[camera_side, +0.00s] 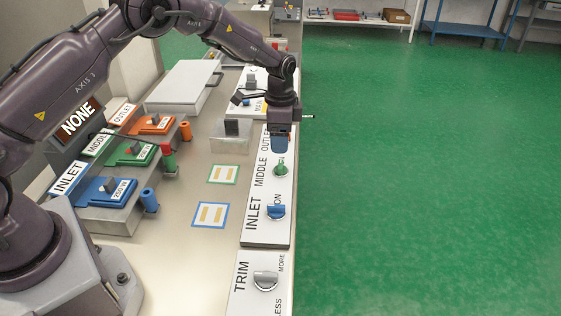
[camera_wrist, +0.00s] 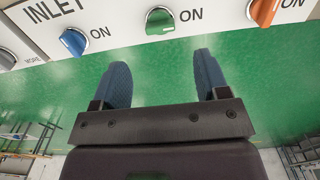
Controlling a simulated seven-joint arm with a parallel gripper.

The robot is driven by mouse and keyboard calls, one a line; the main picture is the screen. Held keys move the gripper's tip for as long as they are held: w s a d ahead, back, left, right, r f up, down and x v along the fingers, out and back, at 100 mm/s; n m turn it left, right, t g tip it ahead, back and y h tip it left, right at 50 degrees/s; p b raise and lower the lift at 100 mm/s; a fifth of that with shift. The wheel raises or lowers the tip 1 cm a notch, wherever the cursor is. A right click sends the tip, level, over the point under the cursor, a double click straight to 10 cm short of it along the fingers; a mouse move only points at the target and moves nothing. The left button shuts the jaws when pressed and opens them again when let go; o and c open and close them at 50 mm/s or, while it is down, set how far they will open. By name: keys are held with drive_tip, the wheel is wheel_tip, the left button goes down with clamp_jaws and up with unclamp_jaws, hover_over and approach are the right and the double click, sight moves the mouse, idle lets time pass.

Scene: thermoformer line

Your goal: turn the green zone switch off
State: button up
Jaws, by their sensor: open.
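The green zone switch (camera_side: 281,168) is a round green knob on the white panel, beside the word MIDDLE. It also shows at the top of the wrist view (camera_wrist: 160,21), with ON printed to its right. Its exact turn position is hard to tell. My gripper (camera_side: 281,146) is above the panel, just beyond the green switch in the side view. In the wrist view my gripper (camera_wrist: 163,77) has its two blue fingers spread apart with nothing between them. The fingers are apart from the green switch, which lies ahead of the gap between them.
The blue INLET switch (camera_side: 276,211) and the orange switch (camera_wrist: 265,11) flank the green one closely. The orange switch is hidden behind my gripper in the side view. A grey TRIM knob (camera_side: 266,281) is nearer the camera. Green floor lies open to the right.

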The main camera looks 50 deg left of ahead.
sight(280, 163)
wheel_tip(280, 163, down, 8)
drive_tip(key=shift+f, duration=0.1)
drive_tip(key=shift+c, duration=0.2)
drive_tip(key=c, duration=0.9)
